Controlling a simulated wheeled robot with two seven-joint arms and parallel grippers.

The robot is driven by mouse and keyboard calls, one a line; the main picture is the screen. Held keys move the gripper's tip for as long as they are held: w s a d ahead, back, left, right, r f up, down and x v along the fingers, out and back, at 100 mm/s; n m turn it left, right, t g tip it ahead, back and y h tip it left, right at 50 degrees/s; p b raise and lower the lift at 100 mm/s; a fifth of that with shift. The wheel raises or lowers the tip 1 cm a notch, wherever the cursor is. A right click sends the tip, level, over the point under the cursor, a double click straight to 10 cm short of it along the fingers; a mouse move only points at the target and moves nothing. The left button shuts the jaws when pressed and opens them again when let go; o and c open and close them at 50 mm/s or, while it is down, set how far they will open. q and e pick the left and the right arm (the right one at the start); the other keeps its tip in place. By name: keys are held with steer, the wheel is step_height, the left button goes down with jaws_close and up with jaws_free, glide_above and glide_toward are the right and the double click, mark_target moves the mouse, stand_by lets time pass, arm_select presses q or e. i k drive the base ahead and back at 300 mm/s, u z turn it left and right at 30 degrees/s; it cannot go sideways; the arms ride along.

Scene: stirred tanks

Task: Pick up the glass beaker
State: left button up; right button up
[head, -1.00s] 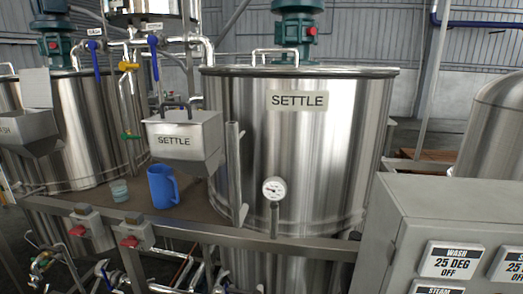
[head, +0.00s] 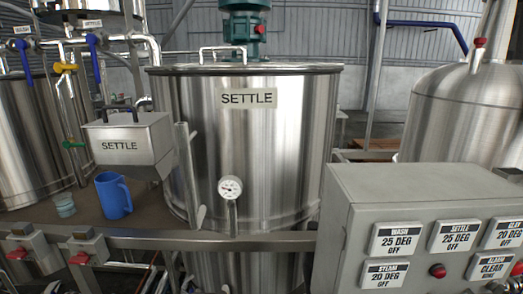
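A small clear glass beaker (head: 64,205) with a bluish tint stands upright on the brown platform in the head view, at the lower left. A blue jug (head: 114,195) with a handle on its right side stands just to the right of it, a small gap apart. Neither of my grippers shows in the head view.
A steel hopper box marked SETTLE (head: 120,146) overhangs behind the jug. The big SETTLE tank (head: 250,150) with a dial gauge (head: 230,187) fills the middle. A metal rail (head: 200,240) runs along the platform's front. A grey control box (head: 345,225) stands at the right.

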mark_target(65, 207)
steer(key=u, duration=1.45)
